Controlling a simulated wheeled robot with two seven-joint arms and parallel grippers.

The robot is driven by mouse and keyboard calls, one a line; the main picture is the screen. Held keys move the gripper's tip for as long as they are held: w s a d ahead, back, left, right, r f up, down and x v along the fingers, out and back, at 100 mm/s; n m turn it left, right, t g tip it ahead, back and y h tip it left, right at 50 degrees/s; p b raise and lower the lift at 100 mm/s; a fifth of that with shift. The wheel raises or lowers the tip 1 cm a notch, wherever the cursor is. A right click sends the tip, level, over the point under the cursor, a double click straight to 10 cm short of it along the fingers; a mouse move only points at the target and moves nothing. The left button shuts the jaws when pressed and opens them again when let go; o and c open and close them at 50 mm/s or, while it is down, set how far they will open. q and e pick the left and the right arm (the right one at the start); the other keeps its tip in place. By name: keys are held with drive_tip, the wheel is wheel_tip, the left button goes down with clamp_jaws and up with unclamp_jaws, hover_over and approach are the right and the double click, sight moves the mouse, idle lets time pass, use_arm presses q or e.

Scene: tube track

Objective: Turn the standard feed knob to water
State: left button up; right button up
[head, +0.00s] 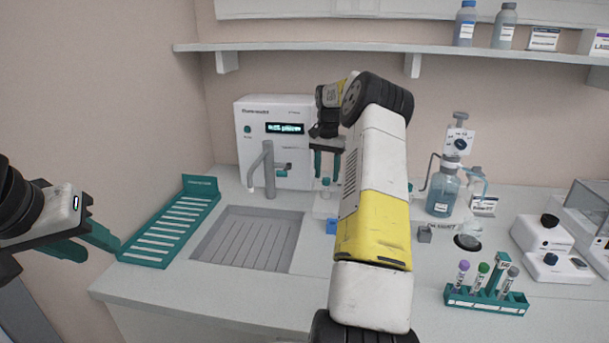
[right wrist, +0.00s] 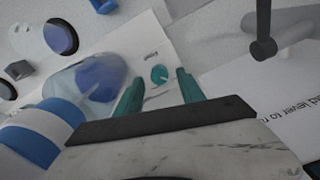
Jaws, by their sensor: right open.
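A small teal knob (right wrist: 159,74) sits on a white labelled plate in the right wrist view; the label is too blurred to read. In the head view a small teal knob (head: 325,182) shows on a white base below my right gripper. I cannot read whether it is the standard feed knob or where it points. My right gripper (head: 327,172) is open, pointing down, its teal fingers on either side of the knob in the right wrist view (right wrist: 158,80); contact cannot be told. My left gripper (head: 92,242) is open and empty at the far left, off the counter.
A white machine with lit display (head: 285,128) and a grey tap (head: 266,170) stand behind a drain tray (head: 246,240). A teal rack (head: 172,228) lies left. A blue bottle (head: 441,190) and a tube rack (head: 487,299) stand right. My right arm hides the counter's middle.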

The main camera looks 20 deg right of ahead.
drive_tip(key=shift+f, duration=0.6)
drive_tip(key=shift+c, duration=0.3)
clamp_jaws()
